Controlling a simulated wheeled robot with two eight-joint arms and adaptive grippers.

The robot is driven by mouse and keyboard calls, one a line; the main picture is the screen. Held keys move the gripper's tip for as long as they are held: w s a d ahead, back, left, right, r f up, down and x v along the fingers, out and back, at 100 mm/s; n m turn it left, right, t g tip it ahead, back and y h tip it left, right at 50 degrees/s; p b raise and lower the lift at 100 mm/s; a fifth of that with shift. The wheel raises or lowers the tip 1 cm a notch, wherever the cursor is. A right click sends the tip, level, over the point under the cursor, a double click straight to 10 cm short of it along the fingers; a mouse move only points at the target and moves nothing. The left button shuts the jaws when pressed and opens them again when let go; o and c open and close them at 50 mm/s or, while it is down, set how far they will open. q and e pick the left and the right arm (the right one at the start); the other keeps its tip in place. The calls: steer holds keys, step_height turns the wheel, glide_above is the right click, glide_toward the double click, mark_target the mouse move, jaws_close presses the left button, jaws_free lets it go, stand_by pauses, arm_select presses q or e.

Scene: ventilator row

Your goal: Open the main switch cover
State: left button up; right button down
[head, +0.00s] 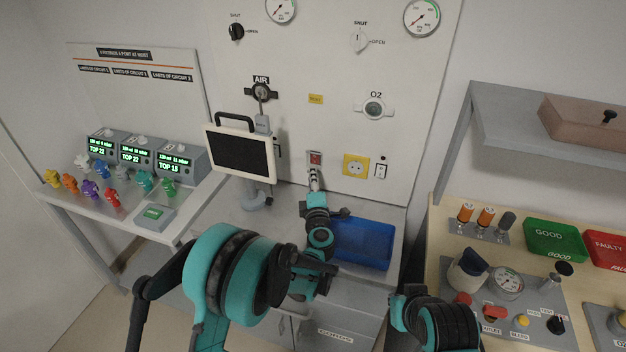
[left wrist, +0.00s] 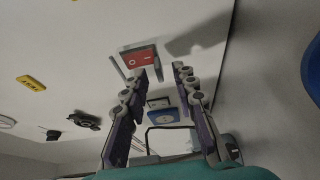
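The main switch (head: 315,158) is a small red unit on the wall panel, left of the yellow socket plate. In the left wrist view the red switch (left wrist: 140,59) shows white marks, with thin grey bars at its sides. I cannot tell for sure whether these bars belong to its cover or how far the cover stands open. My left gripper (head: 314,178) is just below the switch. In the left wrist view its two fingers (left wrist: 160,78) are apart with nothing held between them, and the switch lies just beyond the fingertips.
A monitor (head: 240,153) on a stand is left of my left gripper. The yellow socket plate (head: 355,166) is right of the switch. A blue tray (head: 363,243) lies on the counter below. A workbench with a green bin (head: 553,238) stands at the right.

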arm_select(q)
steer(key=shift+w+a, duration=0.1)
steer(key=shift+w, duration=0.4)
jaws_close()
steer(key=shift+s+r, duration=0.1)
